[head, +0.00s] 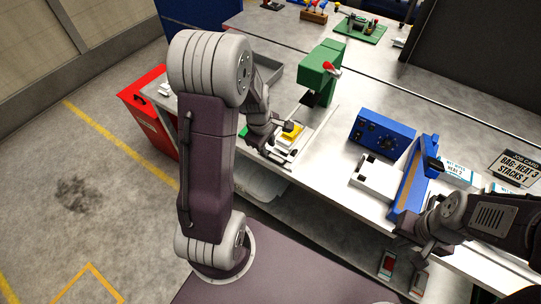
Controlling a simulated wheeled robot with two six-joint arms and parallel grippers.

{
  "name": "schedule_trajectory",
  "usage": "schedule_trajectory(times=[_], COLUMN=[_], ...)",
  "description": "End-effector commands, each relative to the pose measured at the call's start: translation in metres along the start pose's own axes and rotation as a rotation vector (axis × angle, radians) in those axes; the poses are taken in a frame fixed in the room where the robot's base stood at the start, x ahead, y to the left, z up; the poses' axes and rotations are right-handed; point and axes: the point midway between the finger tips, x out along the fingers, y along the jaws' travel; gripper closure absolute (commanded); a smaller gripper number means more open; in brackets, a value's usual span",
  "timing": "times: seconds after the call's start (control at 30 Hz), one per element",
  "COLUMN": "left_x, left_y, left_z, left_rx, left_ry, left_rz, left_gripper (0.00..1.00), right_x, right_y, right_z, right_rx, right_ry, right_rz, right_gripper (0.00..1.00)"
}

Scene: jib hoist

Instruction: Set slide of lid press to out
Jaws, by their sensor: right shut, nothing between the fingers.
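The lid press (319,72) is a green machine with a red-knobbed handle (331,68), standing on a pale base on the bench. Its slide appears to be the light plate (285,150) low in front of the press, with a yellow piece (292,131) on it. My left gripper (280,138) is at this plate, in front of the press. Its fingers are small and partly hidden by my arm, so its opening and any contact are unclear. My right gripper (424,250) is shut and empty near the bench's front edge, at lower right.
A blue box with dials (382,134) and a blue sealer-like machine (413,178) stand right of the press. A grey tray (290,76) lies behind my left arm. A red cabinet (148,112) stands left of the bench.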

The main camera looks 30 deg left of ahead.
Motion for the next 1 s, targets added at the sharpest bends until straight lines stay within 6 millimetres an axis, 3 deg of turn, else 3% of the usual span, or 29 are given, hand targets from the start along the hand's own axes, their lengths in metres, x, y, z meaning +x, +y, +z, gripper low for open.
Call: schedule_trajectory(times=[0.13, 0.33, 0.63, 0.77, 1.0], left_x=[0.035, 0.061, 0.065, 0.065, 0.065], left_y=[-0.001, -0.001, 0.000, 0.000, 0.000], left_z=[0.001, 0.000, 0.000, 0.000, 0.000], left_rx=[0.000, 0.001, 0.001, 0.001, 0.001], left_ry=[-0.001, 0.000, 0.001, 0.001, 0.001], left_rz=[-0.005, -0.002, 0.000, 0.000, 0.000], left_gripper=[0.69, 0.69, 0.69, 1.00, 1.00], right_x=[0.006, 0.011, 0.011, 0.011, 0.011], right_y=[0.000, 0.000, 0.000, 0.000, 0.000], right_z=[0.001, 0.001, 0.001, 0.001, 0.001], right_rx=[0.000, 0.000, 0.000, 0.000, 0.000], right_ry=[0.000, 0.000, 0.000, 0.000, 0.000], right_rz=[0.000, 0.000, 0.000, 0.000, 0.000], right_gripper=[1.00, 1.00, 1.00, 1.00, 1.00])
